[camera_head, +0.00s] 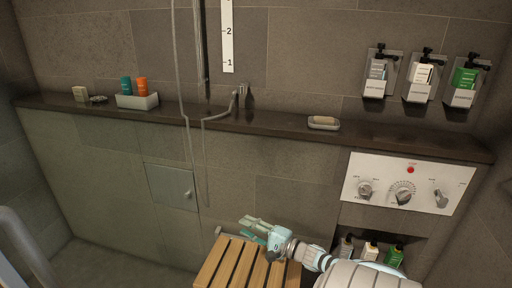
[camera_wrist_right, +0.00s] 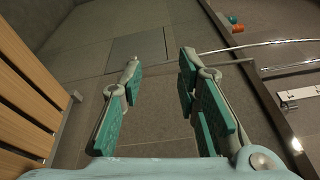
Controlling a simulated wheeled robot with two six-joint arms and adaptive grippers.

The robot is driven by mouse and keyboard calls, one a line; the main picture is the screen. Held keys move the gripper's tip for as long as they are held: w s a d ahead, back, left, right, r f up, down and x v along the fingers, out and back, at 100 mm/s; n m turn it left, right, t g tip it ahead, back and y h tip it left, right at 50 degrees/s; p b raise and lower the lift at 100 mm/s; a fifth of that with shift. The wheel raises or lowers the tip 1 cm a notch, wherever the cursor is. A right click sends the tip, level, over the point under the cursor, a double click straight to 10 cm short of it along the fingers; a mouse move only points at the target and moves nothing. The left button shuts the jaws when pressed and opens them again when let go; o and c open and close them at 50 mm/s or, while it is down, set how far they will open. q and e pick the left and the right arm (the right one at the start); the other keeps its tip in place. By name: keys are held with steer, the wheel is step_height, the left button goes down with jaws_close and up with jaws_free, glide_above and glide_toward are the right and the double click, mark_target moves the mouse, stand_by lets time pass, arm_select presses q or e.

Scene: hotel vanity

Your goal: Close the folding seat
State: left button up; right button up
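The folding seat (camera_head: 225,264) is a wooden slatted seat at the bottom centre of the head view. It is folded down, with its slats facing up, and its near part is cut off by the picture edge. Its slats also show along the left side of the right wrist view (camera_wrist_right: 28,92). My right gripper (camera_head: 249,227) is at the far right part of the seat and hides some of it. In the wrist view its two teal-padded fingers (camera_wrist_right: 160,78) are spread apart with nothing between them. I cannot tell whether it touches the seat. My left gripper is not in view.
A dark ledge (camera_head: 275,125) runs along the tiled wall with a soap dish (camera_head: 323,123) and a bottle tray (camera_head: 137,101). A white control panel (camera_head: 408,184) sits right of the seat, above a niche with bottles (camera_head: 370,251). A shower hose (camera_head: 183,95) hangs left.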

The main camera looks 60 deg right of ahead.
steer(key=s+a+r, duration=0.2)
steer(key=s+r, duration=0.1)
steer(key=s, duration=0.4)
steer(key=s+d+f+n+g+h, duration=0.1)
steer(key=s+d+f+n+g, duration=0.1)
steer(key=f+n, duration=0.3)
steer(key=s+d+f+n+g+h, duration=0.1)
steer(key=s+d+f+n+g, duration=0.1)
steer(key=s+d+f+n, duration=0.3)
steer(key=s+a+f+n+g+h+p, duration=0.1)
steer(key=s+a+f+n+g, duration=0.1)
steer(key=s+f+n+g, duration=0.4)
steer(key=s+a+f+n+g+h, duration=0.2)
steer(key=s+a+f, duration=0.1)
steer(key=s+f, duration=0.65)
steer(key=s+a+f+n+g+y+p, duration=0.15)
steer(key=s+a+f+g, duration=0.25)
steer(key=s+a+f, duration=0.4)
steer(key=w+a+f, duration=0.1)
steer(key=w+a, duration=0.1)
steer(key=a, duration=0.5)
steer(key=w+a+f+y, duration=0.1)
steer(key=a+f, duration=0.1)
steer(key=a, duration=0.5)
steer(key=shift+w+a+f+n+g+p, duration=0.2)
steer(key=shift+w+a+n+g+p, duration=0.15)
steer(key=shift+n+g, duration=0.1)
